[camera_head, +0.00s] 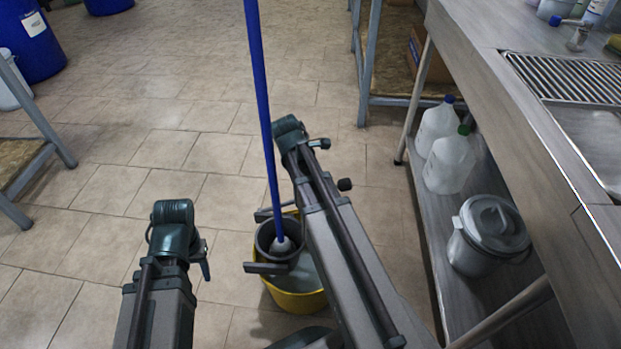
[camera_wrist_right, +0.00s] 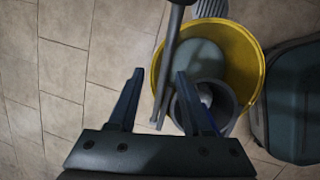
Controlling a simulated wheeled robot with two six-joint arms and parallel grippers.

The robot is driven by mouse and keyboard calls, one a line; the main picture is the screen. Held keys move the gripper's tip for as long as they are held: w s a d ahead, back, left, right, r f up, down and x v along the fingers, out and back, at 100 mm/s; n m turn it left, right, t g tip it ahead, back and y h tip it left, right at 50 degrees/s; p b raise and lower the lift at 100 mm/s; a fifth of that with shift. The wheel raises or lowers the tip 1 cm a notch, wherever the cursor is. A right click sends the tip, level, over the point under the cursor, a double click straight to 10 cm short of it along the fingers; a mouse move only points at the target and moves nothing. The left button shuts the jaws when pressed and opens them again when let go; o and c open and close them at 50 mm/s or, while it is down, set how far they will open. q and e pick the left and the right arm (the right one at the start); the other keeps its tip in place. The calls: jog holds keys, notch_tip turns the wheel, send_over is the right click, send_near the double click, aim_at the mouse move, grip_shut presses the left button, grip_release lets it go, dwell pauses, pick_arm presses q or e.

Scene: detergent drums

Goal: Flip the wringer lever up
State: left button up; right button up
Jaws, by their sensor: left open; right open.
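A yellow bucket (camera_head: 296,301) stands on the floor with a grey round wringer (camera_head: 266,236) at its rim. A mop with a blue handle (camera_head: 262,90) stands in the wringer. In the right wrist view are the bucket (camera_wrist_right: 243,48) and the wringer (camera_wrist_right: 231,98). A grey bar, apparently the wringer lever (camera_wrist_right: 168,62), runs beside the wringer. My right gripper (camera_wrist_right: 159,74) is open, its fingertips either side of the bar in the picture; contact cannot be told. In the head view my right arm covers part of the bucket. My left gripper (camera_head: 205,266) is open, left of the bucket, and mostly hidden.
A metal counter (camera_head: 520,130) runs along the right. Its lower shelf holds white jugs (camera_head: 447,163) and a lidded grey pail (camera_head: 488,235). Blue drums (camera_head: 32,42) stand at the far left. The tiled floor left of the bucket is clear.

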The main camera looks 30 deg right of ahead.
pick_arm(q)
notch_tip(320, 180, up, 3)
jog(key=shift+p, duration=0.95)
pick_arm(e)
jog(key=v, duration=0.3)
